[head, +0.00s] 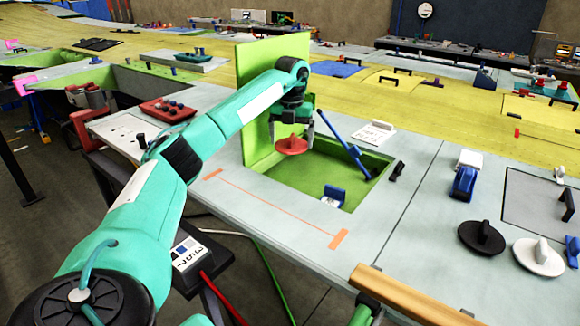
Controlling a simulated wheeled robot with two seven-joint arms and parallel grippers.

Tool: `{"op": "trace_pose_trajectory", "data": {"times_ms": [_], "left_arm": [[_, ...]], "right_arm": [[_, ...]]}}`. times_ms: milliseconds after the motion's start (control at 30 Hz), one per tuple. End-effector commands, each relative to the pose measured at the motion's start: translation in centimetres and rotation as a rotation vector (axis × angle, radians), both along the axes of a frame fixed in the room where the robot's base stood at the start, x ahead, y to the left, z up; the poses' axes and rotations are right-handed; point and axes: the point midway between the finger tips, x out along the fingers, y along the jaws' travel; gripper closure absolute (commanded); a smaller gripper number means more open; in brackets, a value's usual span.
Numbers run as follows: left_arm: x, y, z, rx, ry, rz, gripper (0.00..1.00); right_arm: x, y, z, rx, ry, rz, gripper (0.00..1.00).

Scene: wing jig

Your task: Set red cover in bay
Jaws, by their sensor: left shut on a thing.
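The red cover (291,147) is a small round red disc. My left gripper (291,127) is shut on it from above. The cover hangs level at the back left of the bay (345,168), a square green-lined opening in the grey panel. I cannot tell how high it is above the bay floor. The green lid (262,75) stands open behind the gripper. A blue rod (346,145) leans across the bay's right side. A blue block with a light face (333,195) sits at the bay's front edge. My right gripper is not in view.
A black handle (397,171) and a white card (374,133) lie beside the bay. Round black (481,237) and white (538,256) covers and a blue clamp (465,176) stand to the right. Orange tape marks the panel in front.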

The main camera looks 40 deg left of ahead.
Motion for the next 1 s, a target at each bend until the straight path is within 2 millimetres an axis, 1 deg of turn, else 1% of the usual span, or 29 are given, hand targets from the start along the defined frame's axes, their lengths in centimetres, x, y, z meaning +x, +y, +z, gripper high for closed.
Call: {"op": "trace_pose_trajectory", "data": {"times_ms": [33,167,300,400,633,767,800,833,1000], "left_arm": [[-0.1,0.3,-0.6,0.000,0.004,0.000,0.40],[-0.1,0.2,-3.3,0.000,0.006,-0.001,0.40],[-0.1,0.2,-5.9,0.001,0.005,0.000,0.40],[-0.1,0.2,-7.3,0.001,0.003,0.000,0.40],[0.0,0.1,-8.9,0.001,0.003,0.000,0.40],[-0.1,0.1,-10.8,0.000,0.004,0.000,0.40],[-0.1,0.4,-10.9,0.000,0.002,0.001,0.40],[-0.1,0.5,-11.0,0.000,0.002,0.001,0.40],[-0.1,0.5,-11.5,0.000,0.000,0.000,0.40]], "right_arm": [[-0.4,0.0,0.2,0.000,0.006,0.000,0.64],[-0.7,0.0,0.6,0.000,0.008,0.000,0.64],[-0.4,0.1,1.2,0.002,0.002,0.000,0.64],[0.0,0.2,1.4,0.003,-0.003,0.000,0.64],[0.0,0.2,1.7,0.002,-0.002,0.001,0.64],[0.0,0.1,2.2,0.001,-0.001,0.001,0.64],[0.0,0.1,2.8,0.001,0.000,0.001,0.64],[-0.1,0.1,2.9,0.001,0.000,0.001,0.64],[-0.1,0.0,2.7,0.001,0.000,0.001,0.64]]}}
